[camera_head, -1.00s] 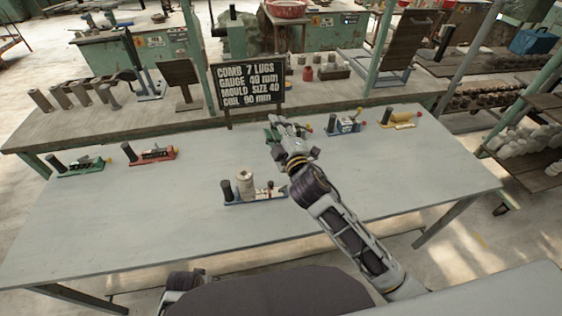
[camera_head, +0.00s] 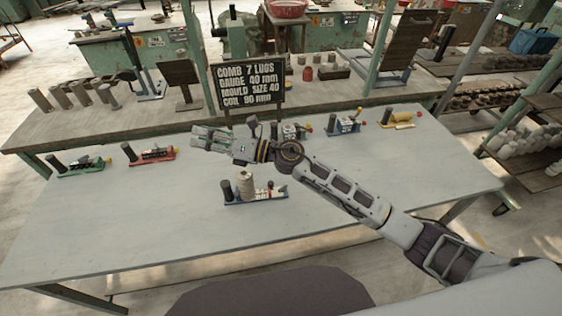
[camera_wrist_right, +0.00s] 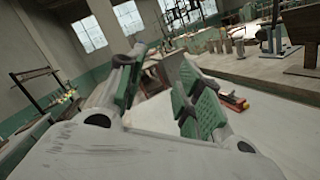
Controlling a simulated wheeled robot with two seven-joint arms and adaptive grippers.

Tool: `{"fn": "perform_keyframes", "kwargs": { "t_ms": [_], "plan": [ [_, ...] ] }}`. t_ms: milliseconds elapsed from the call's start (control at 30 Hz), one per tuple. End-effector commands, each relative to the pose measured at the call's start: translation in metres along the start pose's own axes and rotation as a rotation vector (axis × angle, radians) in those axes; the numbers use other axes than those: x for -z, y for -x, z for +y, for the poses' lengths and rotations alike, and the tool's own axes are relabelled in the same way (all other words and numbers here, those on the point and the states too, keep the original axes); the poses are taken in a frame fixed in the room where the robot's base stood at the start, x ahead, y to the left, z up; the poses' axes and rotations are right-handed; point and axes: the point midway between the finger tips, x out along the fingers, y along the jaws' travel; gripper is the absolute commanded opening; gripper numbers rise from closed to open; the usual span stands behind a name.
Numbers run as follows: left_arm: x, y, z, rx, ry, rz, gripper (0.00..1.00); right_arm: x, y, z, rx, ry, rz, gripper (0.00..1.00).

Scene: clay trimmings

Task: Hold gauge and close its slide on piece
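Several slide gauges stand on the grey table. The front one, blue (camera_head: 262,197), carries an upright cream cylindrical piece (camera_head: 245,184) beside a dark post. A green gauge (camera_head: 82,168) and a red gauge (camera_head: 152,154) are at the left. Another gauge (camera_head: 290,131) stands behind my right arm, partly hidden. A blue gauge (camera_head: 345,125) and a yellow gauge (camera_head: 400,121) are at the back right. My right gripper (camera_head: 208,138) is above the table, left of centre, pointing left. Its green-padded fingers are apart and empty in the right wrist view (camera_wrist_right: 158,98). My left gripper is out of view.
A black sign (camera_head: 248,85) reads comb 7 lugs, gauge 40 mm, mould size 40, coil 90 mm. Behind is a bench (camera_head: 140,120) with grey cylinders and a wooden board. The table's front left (camera_head: 130,230) is clear.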

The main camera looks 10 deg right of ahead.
Motion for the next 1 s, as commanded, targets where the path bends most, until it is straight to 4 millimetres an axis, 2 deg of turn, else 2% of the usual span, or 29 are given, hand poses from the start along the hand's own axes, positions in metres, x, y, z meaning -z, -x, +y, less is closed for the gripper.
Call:
{"fn": "perform_keyframes", "kwargs": {
  "t_ms": [267, 467, 733, 1000],
  "plan": [
    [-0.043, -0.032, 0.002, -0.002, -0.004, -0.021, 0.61, 0.046, 0.006, -0.023, -0.04, 0.279, 0.327, 0.36],
    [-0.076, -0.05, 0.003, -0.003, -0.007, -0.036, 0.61, 0.072, 0.029, -0.053, -0.052, 0.453, 0.572, 0.36],
    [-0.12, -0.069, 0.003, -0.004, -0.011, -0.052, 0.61, 0.086, 0.083, -0.106, -0.045, 0.644, 0.92, 0.36],
    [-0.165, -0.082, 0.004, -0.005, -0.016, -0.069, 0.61, 0.069, 0.155, -0.159, -0.008, 0.763, 1.268, 0.36]
  ]
}}
